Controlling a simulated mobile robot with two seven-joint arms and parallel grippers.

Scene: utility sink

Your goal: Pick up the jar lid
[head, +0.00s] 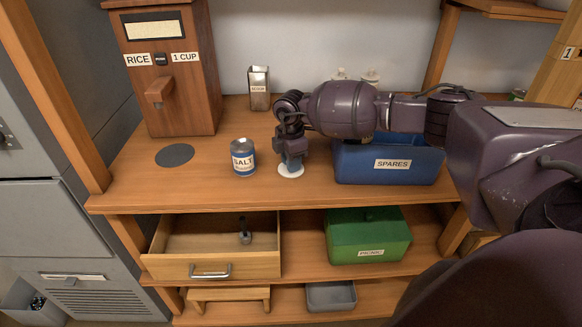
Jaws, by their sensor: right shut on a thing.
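The jar lid appears to be the flat, pale round disc (290,172) on the wooden counter, right of the salt jar. My right gripper (291,162) points straight down over it and is shut on it; the fingers hide its middle. I cannot tell whether the disc touches the counter or is slightly above it. The blue and white salt jar (243,160) stands upright just to the left, apart from the gripper. My left gripper is not in view.
A blue SPARES bin (392,164) stands right of the gripper, behind and below my arm. A rice dispenser (171,85), a dark round mat (175,155) and a metal holder (259,88) are to the left. Below are an open drawer (211,267) and a green PICNIC box (367,236).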

